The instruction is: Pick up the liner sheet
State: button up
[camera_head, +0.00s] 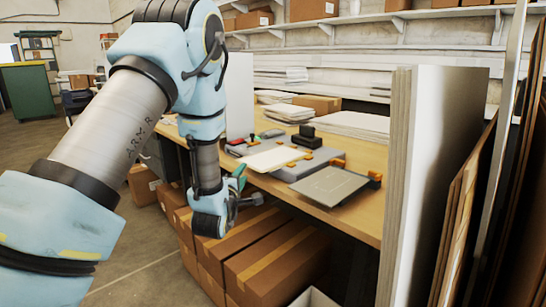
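A thin cream sheet (272,158), which looks like the liner sheet, lies on the grey flat machine (303,168) on the wooden table, with orange parts beside it. A grey-green panel (328,186) lies nearer the table's front edge, with orange pieces at its corners. My gripper (254,200) hangs in front of the table edge, to the lower left of the cream sheet and apart from it. Its small fingers point right, and I cannot tell whether they are open. Nothing is clearly held.
Cardboard boxes (281,262) are stacked under the table (374,218). Tall pale boards (438,170) stand upright at its right end. A black block (307,138) sits behind the sheet, and paper stacks (350,125) lie farther back. Open floor (140,255) is at left.

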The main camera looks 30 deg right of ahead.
aim_at(263, 162)
jog(key=p+x, duration=0.3)
jog(key=x, duration=0.3)
jog(key=shift+d+f, duration=0.35)
jog(key=shift+f, duration=0.05)
jog(key=shift+w, duration=0.1)
jog(key=shift+c, duration=0.4)
grip_shut()
dwell(0.6)
